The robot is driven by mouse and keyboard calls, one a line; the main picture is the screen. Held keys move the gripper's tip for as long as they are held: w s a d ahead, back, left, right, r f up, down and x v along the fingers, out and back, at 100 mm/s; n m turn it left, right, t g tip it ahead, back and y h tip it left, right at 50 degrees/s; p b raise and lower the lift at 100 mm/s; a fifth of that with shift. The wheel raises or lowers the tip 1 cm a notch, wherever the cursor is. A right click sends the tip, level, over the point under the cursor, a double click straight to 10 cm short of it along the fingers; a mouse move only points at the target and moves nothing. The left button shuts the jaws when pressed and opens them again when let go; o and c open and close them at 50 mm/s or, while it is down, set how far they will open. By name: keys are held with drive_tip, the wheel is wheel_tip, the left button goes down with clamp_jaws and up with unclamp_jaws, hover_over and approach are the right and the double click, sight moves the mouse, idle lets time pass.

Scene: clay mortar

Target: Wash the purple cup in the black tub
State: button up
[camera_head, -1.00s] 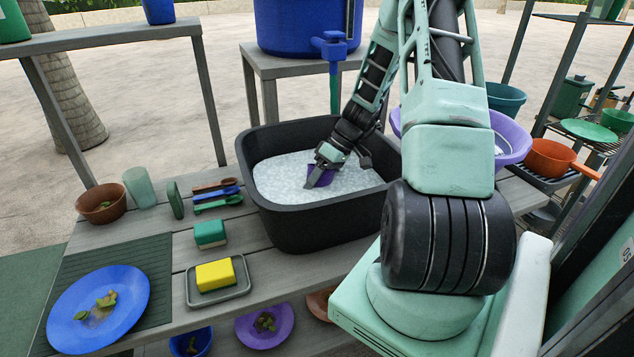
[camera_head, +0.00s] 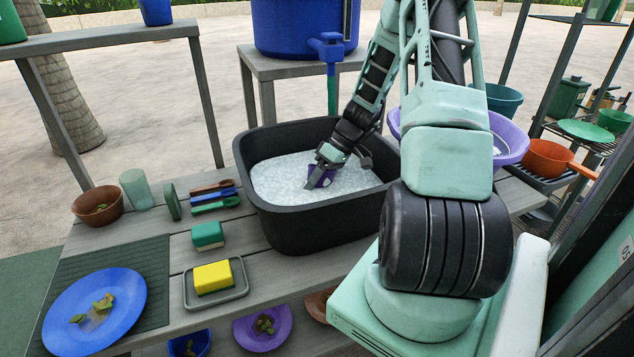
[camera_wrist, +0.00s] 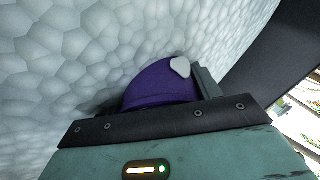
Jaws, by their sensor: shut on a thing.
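The black tub (camera_head: 318,229) stands on the wooden table and is filled with white suds (camera_head: 275,182). My gripper (camera_head: 322,172) reaches down into the tub and is shut on the purple cup (camera_head: 319,178), low at the suds. In the wrist view the purple cup (camera_wrist: 160,83) shows beyond the gripper's edge, with a pale patch on it and suds (camera_wrist: 80,60) around it. Much of the cup is hidden by my gripper, and I cannot tell how deep it sits in the suds.
A blue barrel with a tap (camera_head: 328,47) stands behind the tub. Left of the tub are a green sponge (camera_head: 208,236), a yellow sponge (camera_head: 213,276) in a tray, several utensils (camera_head: 214,197) and a blue plate (camera_head: 92,315). A purple basin (camera_head: 508,140) is at right.

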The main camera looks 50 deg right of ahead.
drive_tip(key=shift+w+a, duration=0.5)
drive_tip(key=shift+a, duration=0.35)
drive_tip(key=shift+s+d, duration=0.35)
drive_tip(key=shift+d, duration=0.2)
drive_tip(key=shift+s+d, duration=0.3)
drive_tip(key=shift+d, duration=0.2)
drive_tip(key=shift+w+a, duration=0.35)
drive_tip(key=shift+a, duration=0.2)
drive_tip(key=shift+w+a, duration=0.3)
drive_tip(key=shift+a, duration=0.2)
drive_tip(key=shift+s+d, duration=0.3)
drive_tip(key=shift+d, duration=0.25)
wheel_tip(320, 180, up, 20)
drive_tip(key=p, duration=1.4)
drive_tip(key=shift+r, duration=0.15)
